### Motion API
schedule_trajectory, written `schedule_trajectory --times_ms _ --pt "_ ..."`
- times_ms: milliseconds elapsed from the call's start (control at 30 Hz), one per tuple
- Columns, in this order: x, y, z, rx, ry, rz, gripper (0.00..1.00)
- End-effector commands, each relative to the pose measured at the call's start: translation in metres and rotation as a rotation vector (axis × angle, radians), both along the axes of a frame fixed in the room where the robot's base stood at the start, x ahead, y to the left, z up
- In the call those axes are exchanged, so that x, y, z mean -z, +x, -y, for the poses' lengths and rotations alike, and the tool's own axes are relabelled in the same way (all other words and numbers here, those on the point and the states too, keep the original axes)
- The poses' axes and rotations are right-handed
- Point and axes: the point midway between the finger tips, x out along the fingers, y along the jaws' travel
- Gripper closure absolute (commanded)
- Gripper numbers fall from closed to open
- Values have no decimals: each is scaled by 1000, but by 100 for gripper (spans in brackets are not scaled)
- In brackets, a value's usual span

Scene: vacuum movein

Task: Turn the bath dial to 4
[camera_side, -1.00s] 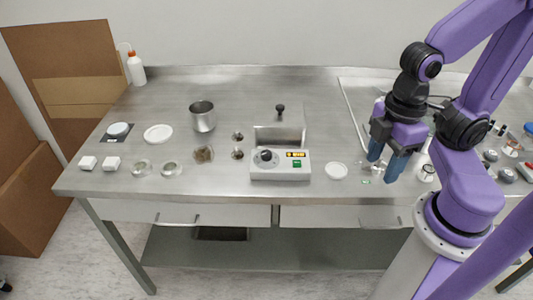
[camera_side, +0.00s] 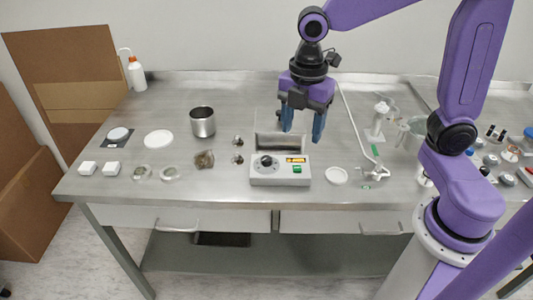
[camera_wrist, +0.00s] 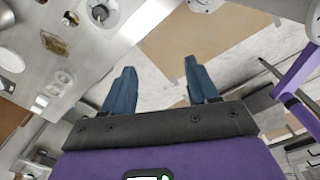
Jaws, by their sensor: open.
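The bath (camera_side: 280,181) is a light box near the front middle of the steel bench in the side view, with an open metal basin behind its front panel. The dial (camera_side: 267,161) is a dark round knob at the left of that panel, beside an orange display (camera_side: 296,160) and a green switch (camera_side: 297,169). The dial's marks are too small to read. My gripper (camera_side: 303,134) is open and empty, with its blue fingers pointing down above and right of the basin, apart from the dial.
A metal beaker (camera_side: 203,122), a white dish (camera_side: 159,139) and small glass dishes stand left of the bath. A white lid (camera_side: 336,176) lies to its right. A white stand (camera_side: 379,121) and glassware are farther right. A wash bottle (camera_side: 137,74) stands at the back left.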

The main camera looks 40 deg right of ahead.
Motion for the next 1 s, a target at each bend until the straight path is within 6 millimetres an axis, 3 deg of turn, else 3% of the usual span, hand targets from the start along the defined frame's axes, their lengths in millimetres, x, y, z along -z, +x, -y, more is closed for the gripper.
schedule_trajectory --times_ms 33,200,400,667,1000 --pt "0 19 0 -58 -3 -2 41" --pt "-2 76 7 -288 -9 -4 41" --pt "-1 118 20 -477 -11 -7 41" --pt "6 131 25 -544 -12 -9 41" --pt "63 129 25 -541 -12 -12 41"
